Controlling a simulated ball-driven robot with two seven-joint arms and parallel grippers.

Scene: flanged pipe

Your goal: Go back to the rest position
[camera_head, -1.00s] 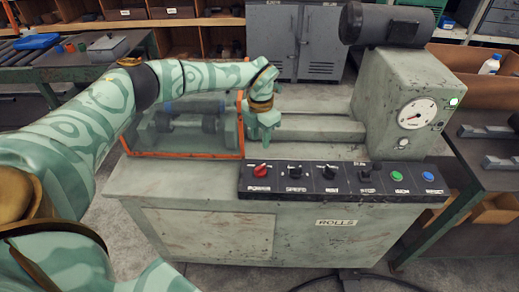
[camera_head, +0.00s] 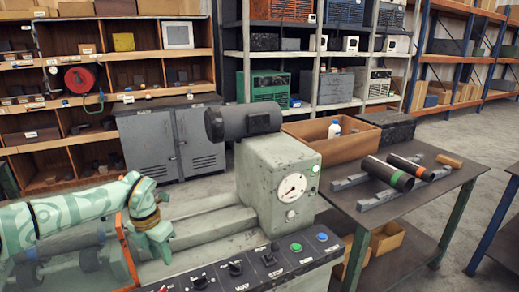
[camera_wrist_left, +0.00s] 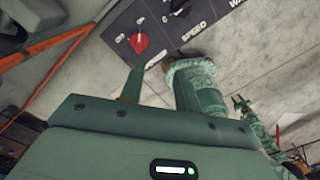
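My left gripper (camera_head: 158,240) is at the lower left of the head view, in front of the grey-green pipe machine (camera_head: 275,170). It is near the orange-edged clear guard (camera_head: 128,250) and close to the dark control panel (camera_head: 268,264). In the left wrist view, the two fingers (camera_wrist_left: 158,88) stand apart with nothing held between them. The panel's red knob (camera_wrist_left: 138,41) lies just past the fingertips. The guard's orange edge also shows there at the left.
A dark side table (camera_head: 440,190) at the right carries black pipes (camera_head: 388,172) on metal rails. Grey cabinets (camera_head: 172,140) and shelving line the back. Open floor lies at the right.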

